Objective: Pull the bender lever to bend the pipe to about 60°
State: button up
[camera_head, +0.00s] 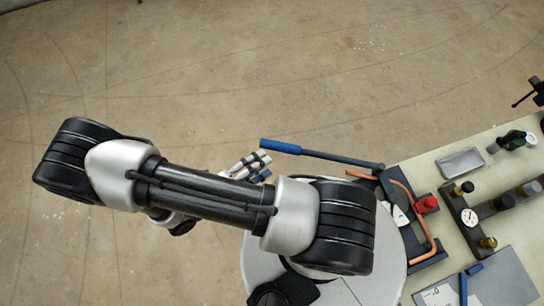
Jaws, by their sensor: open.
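The bender (394,210) sits at the left edge of the workbench, a dark body with a red block on its right. Its lever (330,157) is a dark bar reaching left past the bench edge, ending in a blue grip (278,146). A copper pipe (410,200) runs through the bender. One short end points left below the lever, and the rest runs down the right side and turns at the bottom. My gripper (250,163) shows partly behind my arm, with pale fingers open just below and left of the blue grip, apparently apart from it. My arm hides its rear.
The workbench (440,162) fills the right side. It holds a metal tray (460,162), a gauge manifold (470,216), a grey panel (503,278) with a blue-handled tool, and dark fittings. Bare concrete floor (220,70) lies open above and left.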

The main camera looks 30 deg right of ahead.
jog(key=a, duration=0.6)
jog(key=shift+s+r, duration=0.2)
jog(key=shift+r, duration=0.25)
jog(key=shift+c, duration=0.5)
